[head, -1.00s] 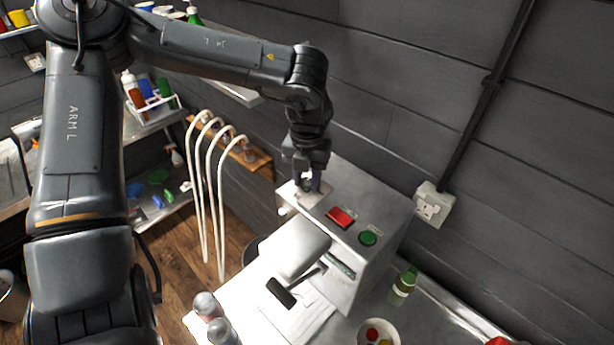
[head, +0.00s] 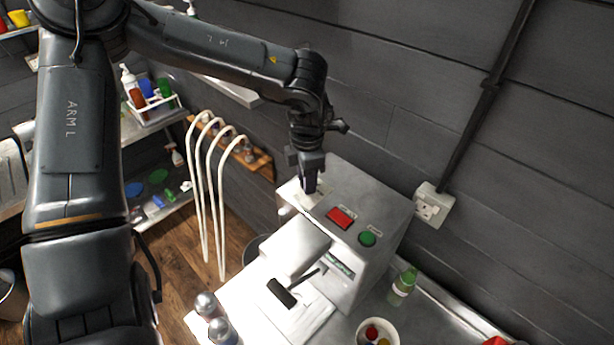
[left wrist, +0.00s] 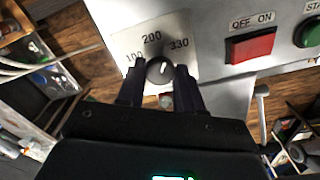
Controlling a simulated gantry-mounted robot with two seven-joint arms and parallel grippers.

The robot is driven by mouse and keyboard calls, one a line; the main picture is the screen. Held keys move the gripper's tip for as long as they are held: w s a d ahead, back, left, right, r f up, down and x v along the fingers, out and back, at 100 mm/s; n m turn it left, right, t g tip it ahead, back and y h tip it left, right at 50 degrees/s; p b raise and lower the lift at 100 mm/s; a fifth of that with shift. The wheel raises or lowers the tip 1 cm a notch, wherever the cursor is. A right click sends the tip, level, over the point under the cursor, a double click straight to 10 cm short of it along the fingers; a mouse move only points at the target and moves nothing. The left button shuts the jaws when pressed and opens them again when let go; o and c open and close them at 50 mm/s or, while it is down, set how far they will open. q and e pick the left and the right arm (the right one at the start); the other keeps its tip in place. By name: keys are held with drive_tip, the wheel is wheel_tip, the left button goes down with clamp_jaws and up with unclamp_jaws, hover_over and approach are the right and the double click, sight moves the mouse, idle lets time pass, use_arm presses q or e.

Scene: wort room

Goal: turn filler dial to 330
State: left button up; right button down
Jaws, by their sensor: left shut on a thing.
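The filler dial (left wrist: 160,71) is a dark round knob on a pale plate marked 100, 200 and 330. Its white pointer mark tilts up and right, to between 200 and 330 or near 330; I cannot tell exactly. My left gripper (left wrist: 159,80) is shut on the dial, one dark finger on each side. In the head view my left gripper (head: 309,187) points down at the top of the white filler machine (head: 362,200) and hides the dial. My right gripper is not in view.
A red OFF/ON switch (head: 340,217) and a green start button (head: 367,238) sit right of the dial. A green-capped bottle (head: 403,287) and a bowl (head: 364,339) stand beside the machine. White curved pipes (head: 211,190) rise at left. A wall socket (head: 432,204) is behind.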

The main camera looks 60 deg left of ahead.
use_arm(q)
drive_tip(key=m, duration=0.3)
drive_tip(key=shift+r, duration=0.1)
drive_tip(key=shift+m, duration=0.9)
drive_tip(key=o, duration=1)
drive_tip(key=shift+o, duration=0.2)
drive_tip(key=shift+r, duration=0.25)
wheel_tip(320, 180, up, 10)
drive_tip(key=b, duration=0.1)
drive_tip(key=shift+r, duration=0.15)
